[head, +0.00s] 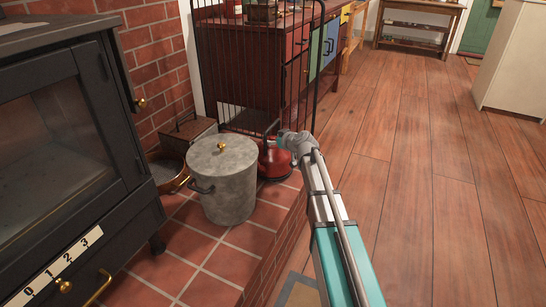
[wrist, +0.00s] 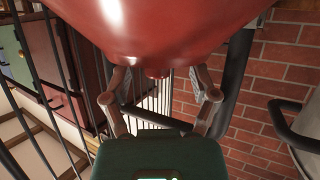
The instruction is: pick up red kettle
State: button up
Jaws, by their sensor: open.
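The red kettle (head: 275,162) stands on the tiled hearth just behind and to the right of the grey lidded pail, partly hidden by the pail and my arm. A dark handle shows above it. In the wrist view its glossy red body (wrist: 155,28) fills the top, with a small red knob below. My gripper (wrist: 160,74) is open, its two fingers spread on either side of the knob, their tips close to the body. A dark bar crosses between the fingers; I cannot tell whether it is the handle. In the head view my gripper (head: 285,142) is at the kettle, its fingers indistinct.
The grey pail (head: 222,180) stands close left of the kettle. A black wire guard (head: 240,65) rises behind it, before a dark red cabinet (head: 270,60). A copper pan (head: 168,177) and the black stove (head: 70,120) are left. Wooden floor at right is clear.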

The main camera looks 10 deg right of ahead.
grip_shut()
dwell(0.3)
jog(key=shift+r+p, duration=0.25)
jog(key=shift+p, duration=0.1)
notch_tip(320, 180, up, 2)
jog(key=shift+r+p, duration=0.1)
jog(key=shift+p, duration=1)
jog(key=s+d+r+p, duration=0.2)
jog(key=s+r+p, duration=0.8)
jog(key=s, duration=0.3)
jog(key=shift+s+d+r, duration=0.15)
jog(key=shift+s+d, duration=0.2)
jog(key=shift+d, duration=0.05)
